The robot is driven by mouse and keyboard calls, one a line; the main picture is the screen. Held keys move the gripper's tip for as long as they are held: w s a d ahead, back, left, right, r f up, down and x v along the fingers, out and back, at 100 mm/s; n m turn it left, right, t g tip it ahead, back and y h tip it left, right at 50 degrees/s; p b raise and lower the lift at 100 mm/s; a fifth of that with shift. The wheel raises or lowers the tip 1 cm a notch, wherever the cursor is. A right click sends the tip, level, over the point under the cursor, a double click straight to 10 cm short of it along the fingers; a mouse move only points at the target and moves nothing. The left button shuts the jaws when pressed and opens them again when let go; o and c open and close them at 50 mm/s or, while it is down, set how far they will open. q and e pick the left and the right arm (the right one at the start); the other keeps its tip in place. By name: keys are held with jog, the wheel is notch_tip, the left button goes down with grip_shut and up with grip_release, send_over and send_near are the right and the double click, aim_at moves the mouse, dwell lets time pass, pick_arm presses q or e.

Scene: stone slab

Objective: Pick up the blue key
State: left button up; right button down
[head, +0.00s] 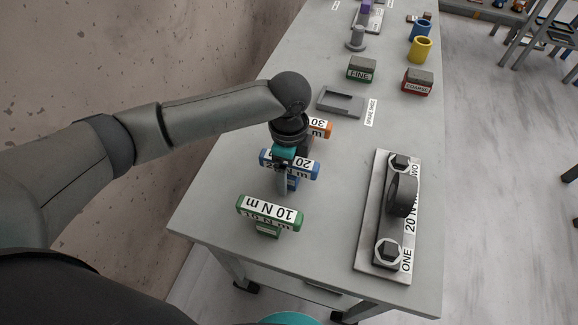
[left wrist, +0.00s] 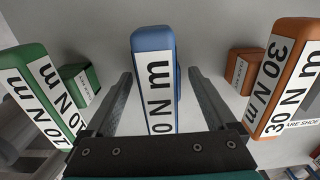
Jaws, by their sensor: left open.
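The blue key (head: 304,169) is a blue T-shaped block with a white "20 N m" label, standing on the grey table between a green and an orange one. My left gripper (head: 287,180) is above it, pointing down, and partly hides it in the head view. In the left wrist view the blue key (left wrist: 153,75) lies between the two spread fingers of my left gripper (left wrist: 160,95), with a gap on each side. The gripper is open and holds nothing. My right gripper is not in view.
The green "10 N m" key (head: 270,211) stands nearer, the orange "30 N m" key (head: 320,128) farther. A steel plate (head: 375,210) with two bolts lies to the right. A grey tray (head: 341,101) and labelled blocks (head: 361,69) are farther back.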

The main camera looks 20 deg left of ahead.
pick_arm(q)
grip_shut()
dwell(0.6)
